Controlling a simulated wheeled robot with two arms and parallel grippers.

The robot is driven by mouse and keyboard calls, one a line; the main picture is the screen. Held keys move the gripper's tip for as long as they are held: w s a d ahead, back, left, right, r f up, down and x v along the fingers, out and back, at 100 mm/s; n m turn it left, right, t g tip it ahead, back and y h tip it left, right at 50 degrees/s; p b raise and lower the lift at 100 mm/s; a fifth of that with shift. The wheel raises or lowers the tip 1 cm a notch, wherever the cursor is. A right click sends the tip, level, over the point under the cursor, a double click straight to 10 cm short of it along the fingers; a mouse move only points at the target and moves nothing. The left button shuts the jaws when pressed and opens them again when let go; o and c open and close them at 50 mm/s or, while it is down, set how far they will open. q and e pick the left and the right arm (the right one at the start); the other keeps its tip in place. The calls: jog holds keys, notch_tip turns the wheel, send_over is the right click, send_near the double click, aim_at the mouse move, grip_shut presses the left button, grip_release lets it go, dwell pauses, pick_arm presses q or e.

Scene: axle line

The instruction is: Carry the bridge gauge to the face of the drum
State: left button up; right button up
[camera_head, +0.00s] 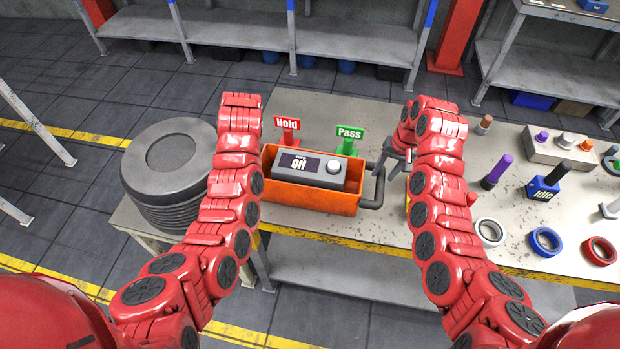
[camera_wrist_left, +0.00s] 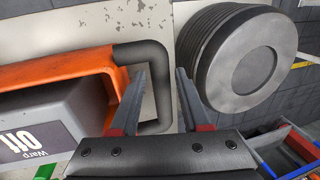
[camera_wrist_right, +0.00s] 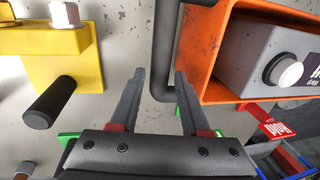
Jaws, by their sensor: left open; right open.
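The bridge gauge is an orange frame (camera_head: 312,197) with a grey box marked Off (camera_head: 310,168) and a dark looped handle at each end. It rests on the bench. The drum (camera_head: 168,165), a grey ribbed cylinder with a round face, stands at left. My right gripper (camera_head: 394,166) is open at the right handle (camera_head: 375,198); in the right wrist view that handle (camera_wrist_right: 165,50) passes between the fingertips. My left gripper (camera_wrist_left: 163,72) is open, with the left handle (camera_wrist_left: 154,62) between its fingers; my arm hides it in the head view.
Red Hold (camera_head: 287,124) and green Pass (camera_head: 349,132) signs stand behind the gauge. A yellow block (camera_wrist_right: 65,50) is right of it, mostly behind my right arm in the head view. Farther right are coloured rings (camera_head: 545,242), a blue Idle block (camera_head: 541,190) and a purple-topped peg (camera_head: 497,170).

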pick_arm(q)
jog(key=x, duration=0.5)
jog(key=shift+f, duration=0.15)
pick_arm(e)
jog(key=f, duration=0.2)
jog(key=a+f, duration=0.1)
jog(key=f, duration=0.2)
jog(key=shift+w+f, duration=0.1)
jog(key=shift+w, duration=0.05)
pick_arm(q)
jog(key=shift+a+f, duration=0.1)
jog(key=shift+f, duration=0.3)
pick_arm(e)
jog(key=shift+a+f, duration=0.1)
jog(key=shift+f, duration=0.35)
pick_arm(q)
grip_shut()
pick_arm(e)
grip_shut()
jog(key=shift+r, duration=0.15)
